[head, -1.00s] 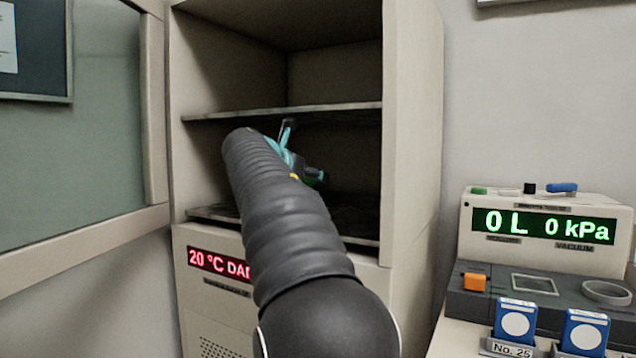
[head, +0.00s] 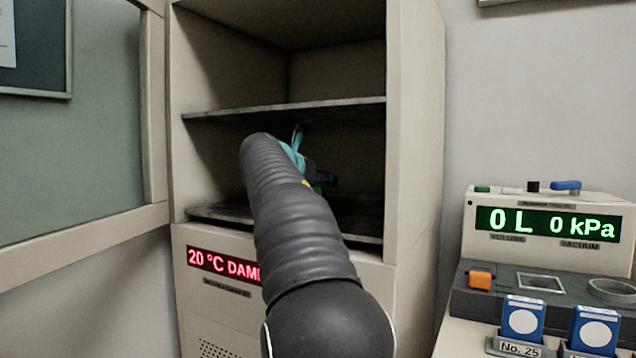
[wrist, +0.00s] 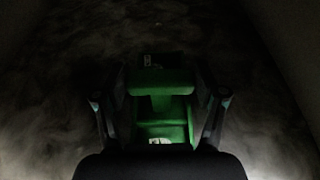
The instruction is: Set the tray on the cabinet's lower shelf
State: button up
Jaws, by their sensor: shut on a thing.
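The cabinet (head: 413,150) stands open, with an upper shelf (head: 230,112) and a lower shelf (head: 215,211). My arm reaches into the lower compartment between them. My gripper (wrist: 160,103) is shut on the green tray (wrist: 160,106), which shows between its two fingers in the dark wrist view. The grey, smoky-looking surface of the shelf lies around and beyond the tray there. I cannot tell whether the tray touches it. In the head view my arm hides most of the gripper and tray; only bits of teal and green show.
The cabinet door (head: 80,160) is swung open to the left. The upper shelf is close above my wrist. A red display (head: 222,264) is on the cabinet front below the opening. At right stands a bench device (head: 545,222) with several small items and blue-white boxes.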

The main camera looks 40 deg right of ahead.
jog(key=shift+f, duration=0.1)
jog(key=o, duration=1.8)
jog(key=shift+s+a+r, duration=0.1)
jog(key=shift+a+r, duration=0.05)
jog(key=shift+r, duration=0.05)
jog(key=v, duration=1.1)
jog(key=shift+a, duration=0.25)
jog(key=shift+r, duration=0.1)
